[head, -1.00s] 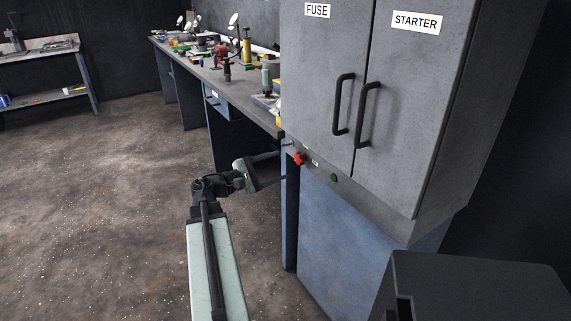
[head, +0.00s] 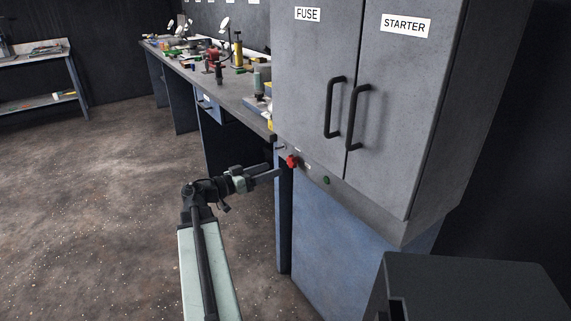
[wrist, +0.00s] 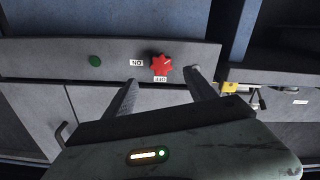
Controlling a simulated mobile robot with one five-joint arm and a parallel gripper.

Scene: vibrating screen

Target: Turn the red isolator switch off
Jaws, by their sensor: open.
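The red isolator switch (head: 292,161) is a star-shaped knob on the grey strip below the cabinet doors. In the wrist view the red knob (wrist: 162,66) appears upside down, with an ON label (wrist: 136,63) to its left and an OFF label (wrist: 160,79) just below it. My gripper (head: 277,171) is just left of the knob in the head view. In the wrist view my open gripper (wrist: 162,76) has one finger on each side of the knob in the picture, with nothing held. I cannot tell which label the knob points to, and I see no clear contact.
A green button (head: 326,180) sits beside the switch. The grey cabinet (head: 395,110) has FUSE and STARTER doors with black handles above. A cluttered workbench (head: 225,88) runs behind, to the left. A dark box (head: 470,285) stands at front right. The left floor is clear.

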